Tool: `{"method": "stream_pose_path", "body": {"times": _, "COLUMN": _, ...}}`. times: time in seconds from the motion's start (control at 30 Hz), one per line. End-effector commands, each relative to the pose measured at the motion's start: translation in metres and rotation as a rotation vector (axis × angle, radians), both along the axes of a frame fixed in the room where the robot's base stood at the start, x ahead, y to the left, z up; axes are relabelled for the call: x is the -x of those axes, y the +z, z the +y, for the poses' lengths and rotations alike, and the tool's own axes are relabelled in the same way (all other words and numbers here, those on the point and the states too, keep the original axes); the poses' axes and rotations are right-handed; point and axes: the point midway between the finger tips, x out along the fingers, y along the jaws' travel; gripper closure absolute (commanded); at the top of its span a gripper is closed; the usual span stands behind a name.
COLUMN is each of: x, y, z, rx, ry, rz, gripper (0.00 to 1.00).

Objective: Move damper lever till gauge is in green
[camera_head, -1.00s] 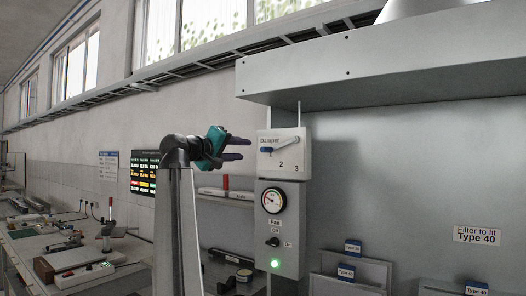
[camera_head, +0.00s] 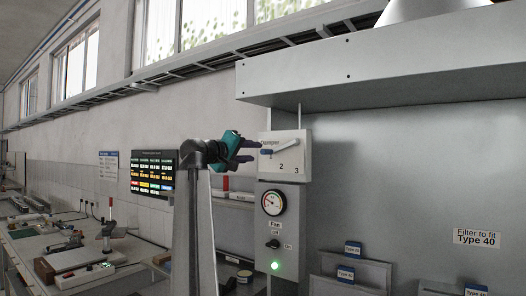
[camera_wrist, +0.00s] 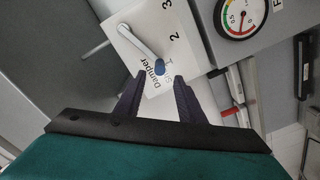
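The damper lever (camera_head: 282,148) is a grey arm with a blue knob on a white plate (camera_head: 303,160) marked 1, 2, 3. Its knob points left, near the 1. In the wrist view the lever (camera_wrist: 139,45) ends in the blue knob (camera_wrist: 160,65), just beyond the fingertips. The round gauge (camera_head: 273,202) hangs below the plate; in the wrist view (camera_wrist: 240,14) its red needle appears to point into the red zone, outside the green. My gripper (camera_head: 252,151) is open, fingers apart, in front of the plate's left edge. The knob appears not between the fingers.
A fan switch (camera_head: 273,244) and a lit green lamp (camera_head: 275,265) sit below the gauge. A metal hood (camera_head: 380,65) overhangs the plate. Blue-tabbed filters (camera_head: 352,248) stand at the lower right. A cluttered bench (camera_head: 70,257) is at the left.

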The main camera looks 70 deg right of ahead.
Motion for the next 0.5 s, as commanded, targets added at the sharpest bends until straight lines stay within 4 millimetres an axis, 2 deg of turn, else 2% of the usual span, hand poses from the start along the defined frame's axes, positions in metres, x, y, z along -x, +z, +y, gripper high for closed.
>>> {"method": "stream_pose_path", "body": {"times": 0.3, "x": 0.012, "y": 0.003, "z": -0.046, "rx": -0.001, "ry": -0.001, "rz": 0.000, "gripper": 0.64}}
{"method": "stream_pose_path", "body": {"times": 0.5, "x": 0.017, "y": 0.001, "z": -0.068, "rx": -0.001, "ry": 0.001, "rz": 0.000, "gripper": 0.64}}
